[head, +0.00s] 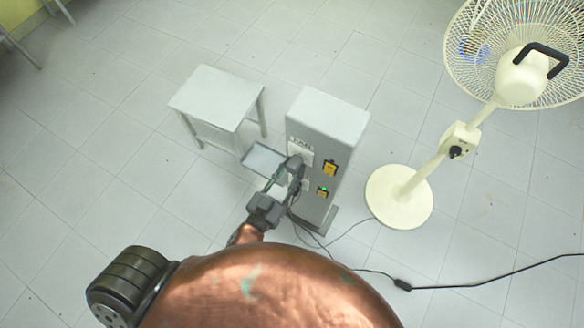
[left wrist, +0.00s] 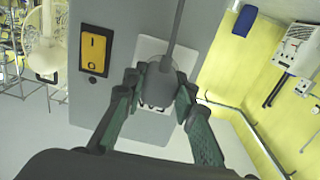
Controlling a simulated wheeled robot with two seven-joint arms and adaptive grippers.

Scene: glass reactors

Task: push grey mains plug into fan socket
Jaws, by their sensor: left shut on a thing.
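My left gripper (head: 294,172) reaches up to the front of the grey pillar (head: 316,132), just below its FAN label (head: 300,150). In the left wrist view, the green-padded fingers of my left gripper (left wrist: 157,96) are closed on both sides of the grey mains plug (left wrist: 160,82). Its dark cable runs upward from it in that view. The plug is in front of the white socket plate (left wrist: 148,50) on the pillar face. The plug and gripper hide the socket holes, so I cannot tell whether the pins are in. My right gripper is not in view.
A yellow switch (head: 329,168) and a lower switch with a green light (head: 322,191) sit beside the sockets. A small tray (head: 264,160) is left of the pillar, near a grey table (head: 217,97). A cream fan (head: 400,196) stands right. Cables (head: 350,228) trail over the floor.

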